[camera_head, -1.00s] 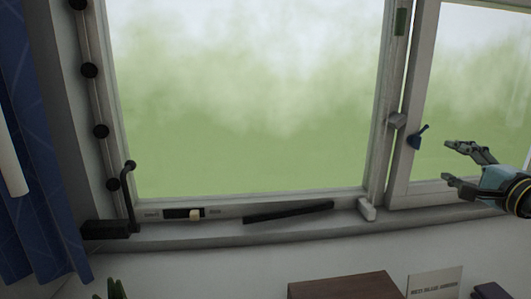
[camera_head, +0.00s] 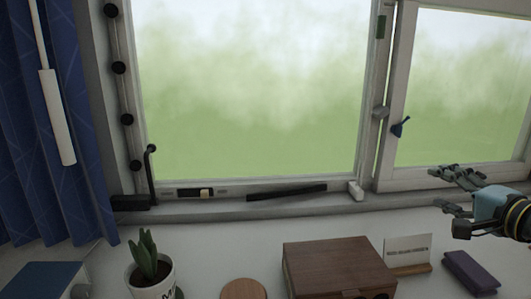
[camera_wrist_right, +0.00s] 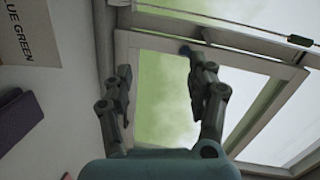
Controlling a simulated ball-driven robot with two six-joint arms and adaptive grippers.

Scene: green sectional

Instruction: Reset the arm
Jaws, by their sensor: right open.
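My right gripper (camera_head: 452,191) is at the right side of the head view, in front of the lower part of the right window. Its fingers point left and are spread apart with nothing between them. In the right wrist view the open fingers (camera_wrist_right: 160,92) show against the window pane, also empty. A blue window handle (camera_head: 400,127) sits on the right window's frame, to the upper left of the gripper in the head view. My left gripper is not in the head view.
A wooden box (camera_head: 335,262), a card in a stand (camera_head: 408,250) and a dark purple item (camera_head: 469,272) are below the sill (camera_head: 240,215). A potted plant (camera_head: 152,280) and a blue box (camera_head: 42,281) are at lower left. A blue curtain (camera_head: 85,170) hangs at the left.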

